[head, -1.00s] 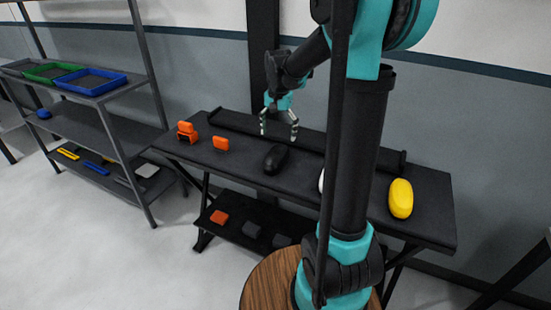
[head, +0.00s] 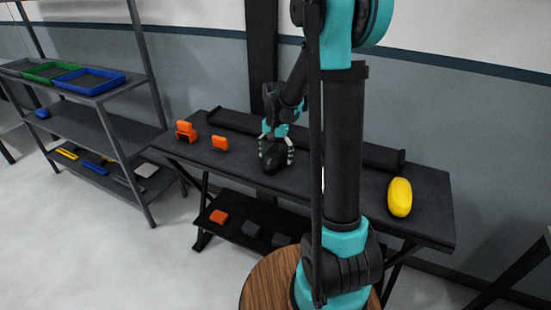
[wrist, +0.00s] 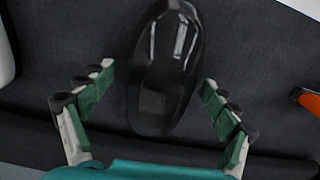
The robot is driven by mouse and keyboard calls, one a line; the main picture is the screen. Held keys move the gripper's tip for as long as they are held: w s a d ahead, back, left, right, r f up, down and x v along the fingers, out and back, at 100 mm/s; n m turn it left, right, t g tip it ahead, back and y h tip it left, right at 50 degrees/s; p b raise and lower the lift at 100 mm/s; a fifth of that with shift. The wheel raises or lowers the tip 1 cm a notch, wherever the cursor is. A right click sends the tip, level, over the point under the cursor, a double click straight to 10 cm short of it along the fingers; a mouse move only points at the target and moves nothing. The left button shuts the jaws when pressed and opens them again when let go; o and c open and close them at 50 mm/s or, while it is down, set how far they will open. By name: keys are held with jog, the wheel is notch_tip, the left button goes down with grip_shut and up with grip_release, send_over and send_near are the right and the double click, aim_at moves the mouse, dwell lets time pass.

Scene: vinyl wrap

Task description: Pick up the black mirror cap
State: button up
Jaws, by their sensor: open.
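The black mirror cap (head: 271,161) is a glossy, elongated rounded shell lying on the dark table top (head: 425,222). In the wrist view the cap (wrist: 165,70) is at upper middle, its near end between the green-padded fingers. My gripper (head: 276,146) is over the cap in the head view, with one finger on each side. In the wrist view my gripper (wrist: 158,98) is open, with a visible gap between each finger and the cap.
Two orange parts (head: 186,131) (head: 219,143) stand left of the cap. A yellow cap (head: 400,197) lies at the right. A dark roll or rail (head: 240,121) runs along the table's back. A white object (wrist: 5,50) shows at the wrist view's left edge.

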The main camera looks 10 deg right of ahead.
jog(key=shift+c, duration=0.5)
jog(key=c, duration=1.2)
jog(key=shift+r, duration=0.1)
jog(key=shift+c, duration=0.2)
